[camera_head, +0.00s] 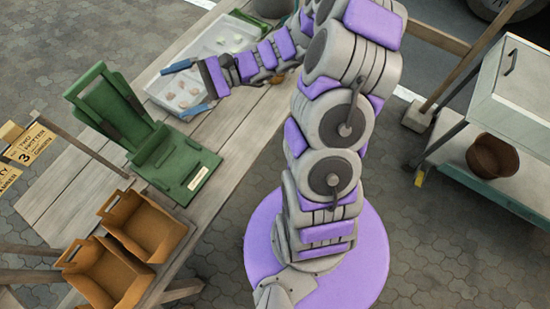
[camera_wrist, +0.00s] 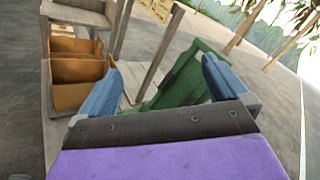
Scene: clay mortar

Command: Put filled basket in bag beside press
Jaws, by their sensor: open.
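A green press (camera_head: 150,135) stands on the wooden table, and it also shows between my fingers in the wrist view (camera_wrist: 186,78). Two orange-brown open bags (camera_head: 145,226) (camera_head: 108,274) with handles stand beside it near the table's front; both show in the wrist view (camera_wrist: 82,82). No contents are clear in them. My gripper (camera_head: 188,90) is open, with blue fingers spread above a pale tray (camera_head: 158,92) holding several small pale lumps. Nothing is seen between the fingertips. I cannot make out a filled basket for certain.
A brown bowl-like container (camera_head: 493,157) sits on the lower shelf of a metal cart (camera_head: 520,95) at right. A dark round object (camera_head: 273,7) is at the table's far end. Signs (camera_head: 30,145) on a post stand at left. Paved floor lies between table and cart.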

